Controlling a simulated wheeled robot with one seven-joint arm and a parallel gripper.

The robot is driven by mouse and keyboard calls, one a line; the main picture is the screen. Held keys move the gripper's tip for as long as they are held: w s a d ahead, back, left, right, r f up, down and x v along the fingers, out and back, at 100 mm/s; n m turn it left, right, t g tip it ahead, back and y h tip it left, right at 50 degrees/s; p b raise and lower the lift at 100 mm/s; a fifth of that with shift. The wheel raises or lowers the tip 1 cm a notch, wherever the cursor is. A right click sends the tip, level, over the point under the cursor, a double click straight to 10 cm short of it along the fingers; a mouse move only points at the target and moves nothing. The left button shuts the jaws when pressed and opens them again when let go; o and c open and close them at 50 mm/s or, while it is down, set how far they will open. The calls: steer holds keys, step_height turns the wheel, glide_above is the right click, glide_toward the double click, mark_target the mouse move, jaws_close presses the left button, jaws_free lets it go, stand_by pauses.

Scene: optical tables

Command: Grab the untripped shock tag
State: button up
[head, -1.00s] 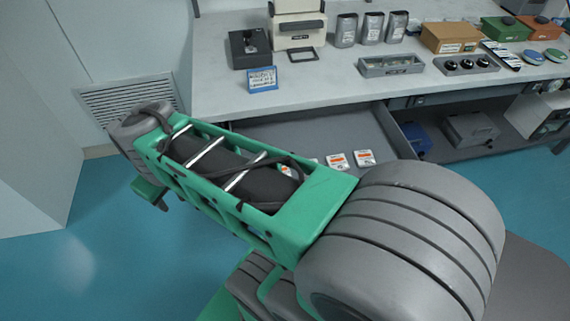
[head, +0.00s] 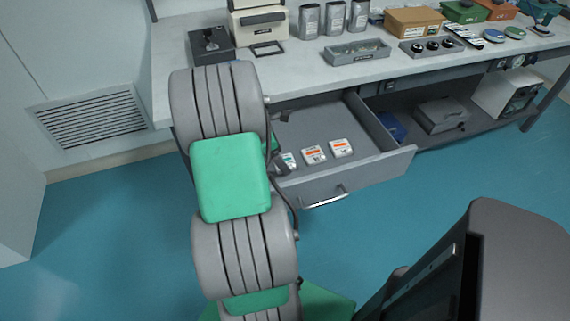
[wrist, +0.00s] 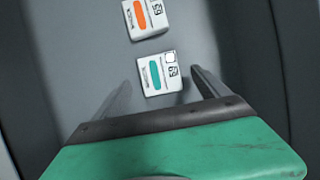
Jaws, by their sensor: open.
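A white tag with a teal-green bar (wrist: 156,73) lies in the open drawer (head: 300,122). In the wrist view it lies between and slightly beyond the fingertips of my gripper (wrist: 161,84), which is open and empty. Another orange-bar tag (head: 341,148) lies further right.
The drawer's front panel (head: 370,170) with its handle stands near the tags, and its side walls flank them. The bench top (head: 300,72) above holds a grey tray (head: 357,52), pouches and boxes. The drawer floor behind the tags is bare.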

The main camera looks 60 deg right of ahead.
steer(key=shift+x, duration=1.05)
steer(key=c, duration=1.4)
steer(key=shift+r, duration=0.1)
steer(key=shift+c, duration=0.2)
